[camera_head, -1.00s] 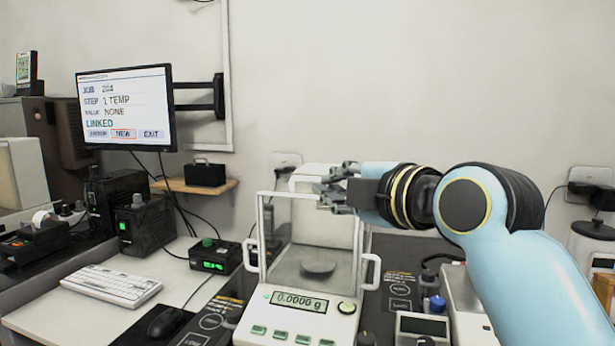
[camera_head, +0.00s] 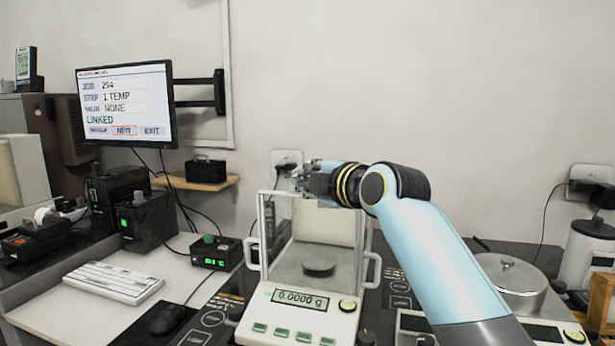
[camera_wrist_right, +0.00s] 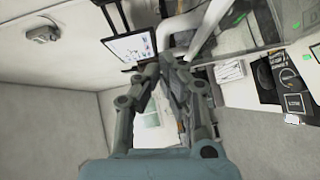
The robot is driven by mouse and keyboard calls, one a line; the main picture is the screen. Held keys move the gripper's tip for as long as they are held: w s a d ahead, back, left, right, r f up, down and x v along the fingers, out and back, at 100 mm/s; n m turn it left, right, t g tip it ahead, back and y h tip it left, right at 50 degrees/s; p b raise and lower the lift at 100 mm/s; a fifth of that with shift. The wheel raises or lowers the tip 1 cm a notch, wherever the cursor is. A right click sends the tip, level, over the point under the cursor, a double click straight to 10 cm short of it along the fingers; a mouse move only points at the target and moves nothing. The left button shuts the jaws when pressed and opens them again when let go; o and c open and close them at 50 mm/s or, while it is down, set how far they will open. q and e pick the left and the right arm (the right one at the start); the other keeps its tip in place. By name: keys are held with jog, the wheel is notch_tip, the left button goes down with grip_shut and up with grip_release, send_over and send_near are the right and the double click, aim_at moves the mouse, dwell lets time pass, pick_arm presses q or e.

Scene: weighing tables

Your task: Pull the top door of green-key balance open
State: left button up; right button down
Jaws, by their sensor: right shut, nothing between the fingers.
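The green-key balance (camera_head: 290,320) stands in the middle of the head view, with green keys and a display reading 0.0000 g. Its glass chamber has a white frame, a side handle on each side and a dark round pan (camera_head: 319,269) inside. My right gripper (camera_head: 297,178) is shut and empty at the upper rear of the chamber. The gripper and forearm cover much of the top, so I cannot tell how the top door stands. In the right wrist view the fingers (camera_wrist_right: 167,66) are close together near white frame bars (camera_wrist_right: 207,30). My left gripper is out of view.
A lidded metal pot (camera_head: 510,277) stands on the right. The wall is close behind the balance.

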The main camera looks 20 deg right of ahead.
dwell(0.3)
jog(key=w+d+b, duration=0.2)
jog(key=w, duration=0.1)
jog(key=w+d+b, duration=0.2)
jog(key=w, duration=0.1)
jog(key=w+d+b, duration=0.2)
jog(key=w, duration=0.1)
jog(key=shift+w+d+f+b, duration=0.15)
jog(key=shift+f+b, duration=0.15)
jog(key=w+d, duration=0.1)
jog(key=w+d+b, duration=0.1)
jog(key=w, duration=0.1)
jog(key=w+d+b, duration=0.1)
jog(key=shift+w+r, duration=0.15)
jog(key=shift+w, duration=0.1)
jog(key=shift+w+d+r, duration=0.15)
jog(key=shift+w, duration=0.05)
